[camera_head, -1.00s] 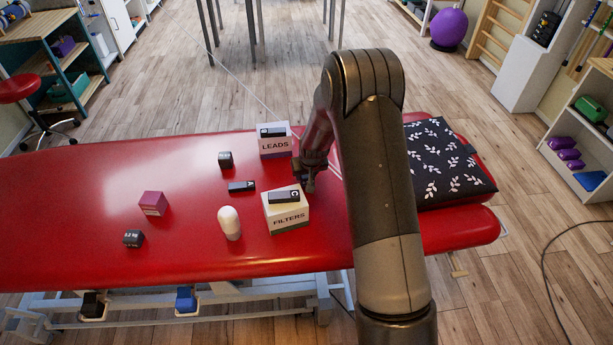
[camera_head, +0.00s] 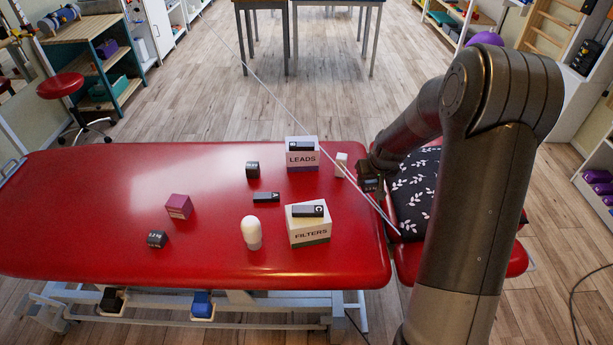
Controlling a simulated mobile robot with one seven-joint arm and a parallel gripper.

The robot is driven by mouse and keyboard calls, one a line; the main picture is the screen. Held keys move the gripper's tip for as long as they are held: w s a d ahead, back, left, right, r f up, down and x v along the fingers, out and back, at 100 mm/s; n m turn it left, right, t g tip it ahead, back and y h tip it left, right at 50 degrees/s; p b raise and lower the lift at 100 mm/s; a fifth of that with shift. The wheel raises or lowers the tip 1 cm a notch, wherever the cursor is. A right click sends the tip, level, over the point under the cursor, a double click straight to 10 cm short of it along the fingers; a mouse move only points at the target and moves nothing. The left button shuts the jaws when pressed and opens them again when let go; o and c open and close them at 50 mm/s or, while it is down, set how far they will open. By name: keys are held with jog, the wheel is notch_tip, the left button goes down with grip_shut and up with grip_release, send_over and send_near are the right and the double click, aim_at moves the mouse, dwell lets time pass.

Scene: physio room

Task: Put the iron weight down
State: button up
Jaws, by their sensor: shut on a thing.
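My gripper (camera_head: 369,181) is at the right end of the long red section of the couch, beside the patterned cushion. It is shut on a small dark thing, which I take to be the iron weight; it is too small and too much covered by the jaws to make out its shape. Whether it touches the couch is hard to tell. Two similar small dark blocks with pale markings stand on the red couch top (camera_head: 90,200): one at the front left (camera_head: 157,239), one further back (camera_head: 253,169).
The patterned cushion (camera_head: 412,190) lies right. The couch's left is clear.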

jog(key=w+a+r+n+y, duration=0.1)
jog(key=w+a+r+n, duration=0.15)
jog(key=a, duration=1.25)
jog(key=w+a+r+n+y, duration=0.15)
jog(key=w+a, duration=0.25)
jog(key=a, duration=1.1)
jog(key=n+g, duration=0.1)
jog(key=n, duration=0.2)
send_over(174, 197)
jog(key=s+d, duration=0.1)
jog(key=d, duration=0.1)
notch_tip(174, 197, down, 4)
jog(key=shift+s+r, duration=0.1)
jog(key=shift+s, duration=0.05)
jog(key=shift+a+f, duration=0.4)
jog(key=shift+f, duration=1.9)
jog(key=shift+f, duration=0.15)
jog(key=o, duration=1.2)
jog(key=shift+c, duration=0.2)
